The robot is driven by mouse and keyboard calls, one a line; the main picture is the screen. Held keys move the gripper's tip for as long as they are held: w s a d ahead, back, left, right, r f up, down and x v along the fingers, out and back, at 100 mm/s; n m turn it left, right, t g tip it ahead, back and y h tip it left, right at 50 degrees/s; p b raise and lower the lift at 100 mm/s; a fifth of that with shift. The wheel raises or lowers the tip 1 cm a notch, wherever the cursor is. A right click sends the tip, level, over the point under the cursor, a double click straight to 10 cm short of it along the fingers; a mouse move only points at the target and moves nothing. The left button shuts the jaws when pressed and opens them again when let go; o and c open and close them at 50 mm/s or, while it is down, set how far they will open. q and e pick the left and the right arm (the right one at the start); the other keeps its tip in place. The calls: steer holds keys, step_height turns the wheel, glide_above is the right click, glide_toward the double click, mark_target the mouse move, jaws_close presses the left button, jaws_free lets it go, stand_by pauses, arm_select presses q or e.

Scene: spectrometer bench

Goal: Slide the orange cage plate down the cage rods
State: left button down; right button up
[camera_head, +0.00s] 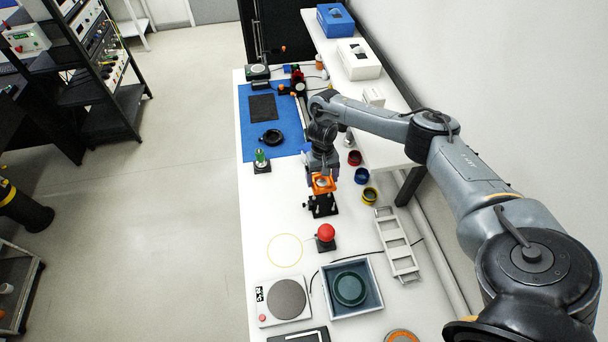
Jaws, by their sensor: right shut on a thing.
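The orange cage plate (322,187) is near the middle of the bench in the head view. My right gripper (322,177) comes down from above and is shut on it. A black mount (323,209) stands on the white bench just below the plate in the picture. The cage rods are too small or too hidden to make out, so I cannot tell how far down them the plate sits. My left gripper is not in view.
A red button (326,232), a blue-grey tray (338,309) and a white balance (271,308) are at the near side. Several coloured rings (370,195) and a white rack (397,245) are to the right.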

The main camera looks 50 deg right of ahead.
steer(key=shift+s+d+f, duration=0.1)
steer(key=shift+s+f, duration=0.65)
steer(key=shift+f, duration=0.05)
steer(key=shift+r, duration=0.1)
step_height(320, 180, down, 5)
steer(key=shift+r+b, duration=0.1)
steer(key=shift+b, duration=0.6)
stand_by(0.4)
steer(key=shift+f, duration=0.4)
